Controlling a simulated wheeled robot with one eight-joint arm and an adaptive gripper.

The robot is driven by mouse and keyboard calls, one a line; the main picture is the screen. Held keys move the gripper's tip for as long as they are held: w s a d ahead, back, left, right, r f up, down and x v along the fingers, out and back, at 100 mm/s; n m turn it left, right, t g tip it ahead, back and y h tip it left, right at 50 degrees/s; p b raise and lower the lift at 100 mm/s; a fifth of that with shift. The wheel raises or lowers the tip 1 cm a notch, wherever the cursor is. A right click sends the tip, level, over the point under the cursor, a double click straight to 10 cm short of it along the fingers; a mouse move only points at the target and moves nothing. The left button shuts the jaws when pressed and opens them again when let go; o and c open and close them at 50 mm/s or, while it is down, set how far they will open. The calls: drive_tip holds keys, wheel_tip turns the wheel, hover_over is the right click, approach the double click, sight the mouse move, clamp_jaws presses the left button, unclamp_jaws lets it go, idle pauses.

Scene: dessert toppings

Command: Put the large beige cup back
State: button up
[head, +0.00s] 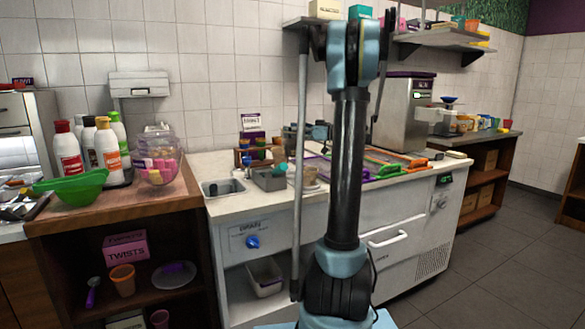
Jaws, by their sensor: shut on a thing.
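My arm rises through the middle of the head view and bends at the top. A small light-blue and dark part of it seems to show just left of the upright link, above the white counter. My gripper's fingertips cannot be made out; the upright link blocks that area. I cannot pick out the large beige cup with certainty. An orange-tan cup (122,277) stands on the open shelf below the wooden counter at left. A small pale round thing (309,178) shows on the white counter, partly covered by a thin upright pole.
The wooden counter (120,202) at left holds squeeze bottles (107,150), a green bowl (72,187) and a clear jar (158,163). The white counter (237,170) has a sunken bin (222,188) and colored trays (400,160). Open floor (500,255) lies at right.

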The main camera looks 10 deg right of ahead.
sight(293, 151)
wheel_tip(293, 151, down, 9)
drive_tip(key=shift+d+r, duration=0.15)
drive_tip(key=o, duration=1.6)
drive_tip(key=shift+o, duration=0.2)
drive_tip(key=v, duration=0.7)
drive_tip(key=shift+s+d, duration=0.2)
drive_tip(key=shift+d, duration=0.05)
drive_tip(key=shift+s, duration=0.1)
